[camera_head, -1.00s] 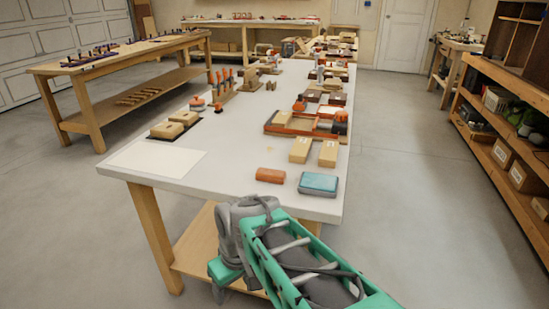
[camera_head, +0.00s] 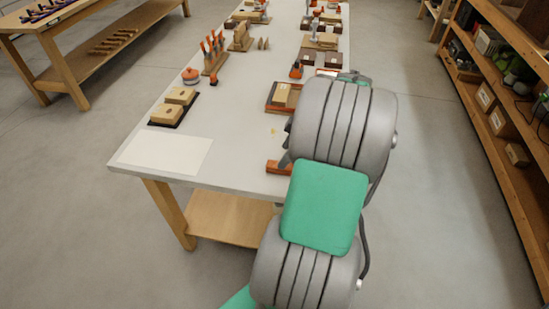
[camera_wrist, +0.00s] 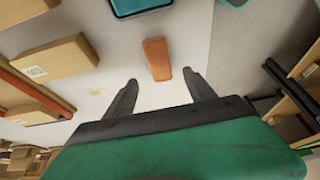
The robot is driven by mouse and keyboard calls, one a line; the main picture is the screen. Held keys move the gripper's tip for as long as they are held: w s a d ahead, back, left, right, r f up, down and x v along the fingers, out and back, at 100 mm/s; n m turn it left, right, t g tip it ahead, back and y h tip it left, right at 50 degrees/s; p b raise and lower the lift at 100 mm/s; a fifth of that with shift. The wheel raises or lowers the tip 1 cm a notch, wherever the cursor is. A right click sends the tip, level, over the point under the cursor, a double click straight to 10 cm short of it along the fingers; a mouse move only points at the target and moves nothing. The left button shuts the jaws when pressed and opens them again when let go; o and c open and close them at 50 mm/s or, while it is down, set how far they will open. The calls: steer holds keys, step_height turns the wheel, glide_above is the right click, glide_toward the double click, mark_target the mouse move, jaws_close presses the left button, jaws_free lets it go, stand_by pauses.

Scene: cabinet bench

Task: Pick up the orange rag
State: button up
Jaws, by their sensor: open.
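The orange rag (camera_wrist: 157,59) is a small folded block lying on the white bench top (camera_wrist: 185,30). In the wrist view it sits ahead of my gripper (camera_wrist: 163,90), roughly in line with the gap between the two fingers. The fingers are apart and nothing is between them. In the head view only the left part of the rag (camera_head: 277,167) shows; my arm hides the rest and the gripper.
A blue box (camera_wrist: 140,6) lies near the rag. Wooden blocks (camera_wrist: 55,58) lie to the left in the wrist view. A white sheet (camera_head: 165,152) lies at the bench's near left, with clear surface around it. Shelving (camera_head: 500,110) stands at right.

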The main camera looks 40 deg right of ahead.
steer(key=x, duration=0.5)
steer(key=shift+s+d+f, duration=0.1)
steer(key=shift+s+f, duration=0.1)
steer(key=shift+f, duration=0.3)
jaws_close()
